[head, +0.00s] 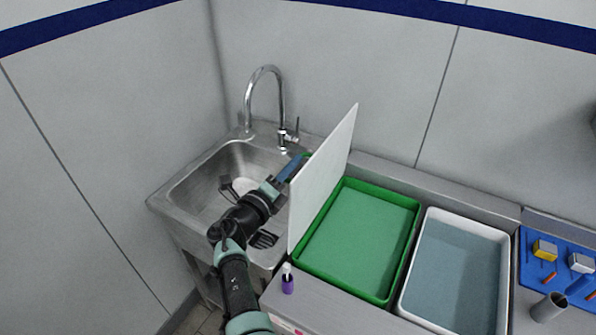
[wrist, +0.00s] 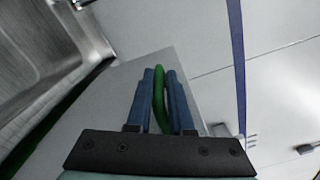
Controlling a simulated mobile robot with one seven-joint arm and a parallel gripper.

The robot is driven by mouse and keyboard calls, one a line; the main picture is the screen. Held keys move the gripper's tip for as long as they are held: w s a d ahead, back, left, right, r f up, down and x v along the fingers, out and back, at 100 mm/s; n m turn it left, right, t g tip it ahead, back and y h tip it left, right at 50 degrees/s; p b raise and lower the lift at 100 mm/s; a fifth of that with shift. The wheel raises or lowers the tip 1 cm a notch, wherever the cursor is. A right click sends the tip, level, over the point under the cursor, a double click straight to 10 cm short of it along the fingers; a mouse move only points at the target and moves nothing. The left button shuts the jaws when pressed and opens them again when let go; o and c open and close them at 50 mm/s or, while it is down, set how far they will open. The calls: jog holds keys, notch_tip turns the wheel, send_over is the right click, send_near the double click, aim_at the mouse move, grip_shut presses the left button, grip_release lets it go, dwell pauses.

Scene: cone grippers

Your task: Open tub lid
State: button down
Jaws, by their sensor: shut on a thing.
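The lid (head: 322,175) is a flat whitish panel standing steeply on edge at the left side of the green tub (head: 383,193). The tub is uncovered and its green contents show. My gripper (head: 298,163) is on the lid's left side, toward the sink. In the wrist view, its blue fingers (wrist: 164,98) are shut on the green lid handle (wrist: 158,92), and the lid's pale face (wrist: 105,120) lies behind them. Whether the lid's lower edge touches the tub rim cannot be told.
A sink (head: 185,197) with a tall faucet (head: 281,95) lies left of the lid. A white tub (head: 505,290) with grey-blue contents stands right of the green tub. A small purple bottle (head: 288,284) stands at the front. A blue tray (head: 533,262) and grey cup (head: 548,307) are far right.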

jog(key=shift+a+f, duration=0.2)
jog(key=shift+f, duration=0.15)
jog(key=c, duration=0.9)
grip_release()
jog(key=shift+w, duration=0.1)
jog(key=shift+r, duration=0.1)
jog(key=shift+s+a+r+p, duration=0.1)
jog(key=shift+s+a+p, duration=0.15)
jog(key=shift+s+p, duration=0.1)
jog(key=p+v, duration=0.2)
jog(key=v, duration=1)
